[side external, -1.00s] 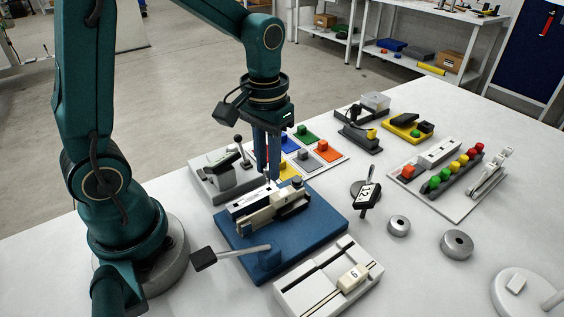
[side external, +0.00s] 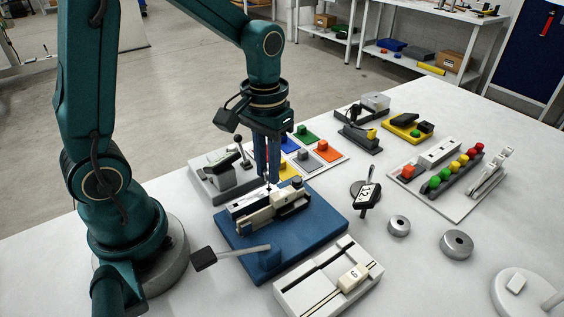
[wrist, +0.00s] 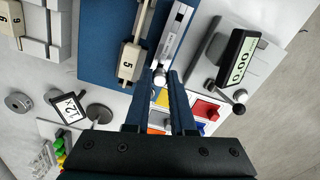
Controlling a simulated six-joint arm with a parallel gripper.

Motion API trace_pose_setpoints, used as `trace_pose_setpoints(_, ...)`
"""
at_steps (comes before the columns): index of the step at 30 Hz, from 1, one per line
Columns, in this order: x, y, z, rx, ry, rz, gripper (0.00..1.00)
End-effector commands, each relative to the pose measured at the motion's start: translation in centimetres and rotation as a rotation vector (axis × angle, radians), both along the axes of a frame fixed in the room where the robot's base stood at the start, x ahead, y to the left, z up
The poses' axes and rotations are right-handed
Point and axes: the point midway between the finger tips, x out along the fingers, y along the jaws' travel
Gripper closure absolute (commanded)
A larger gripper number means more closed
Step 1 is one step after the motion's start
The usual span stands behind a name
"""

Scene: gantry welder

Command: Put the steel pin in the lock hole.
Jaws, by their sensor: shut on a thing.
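My gripper (side external: 267,180) is shut on the steel pin, pointing straight down over the back part of the blue fixture. In the wrist view the pin's bright round end (wrist: 160,78) shows between the fingertips. In the side view only a thin bit of it shows under the fingers. The blue fixture (side external: 300,240) carries a pale metal rail (wrist: 174,36) and a cream slider marked 5 (wrist: 128,62) beside it. The pin is over or close to the rail's near end; the lock hole is not clear, and I cannot tell whether the pin touches.
A lever with a black grip (side external: 230,253) sticks out from the fixture's front. A grey device with a display (wrist: 236,57) stands close by. Coloured blocks on a white board (side external: 320,160) lie behind the gripper. A white slider unit (side external: 330,280) stands in front.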

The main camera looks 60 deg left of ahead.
Motion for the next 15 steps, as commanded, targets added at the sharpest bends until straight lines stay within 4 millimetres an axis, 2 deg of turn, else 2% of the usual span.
trace_pose_setpoints(15,-0.03,-0.01,-0.81,-0.001,0.002,0.000,1.00)
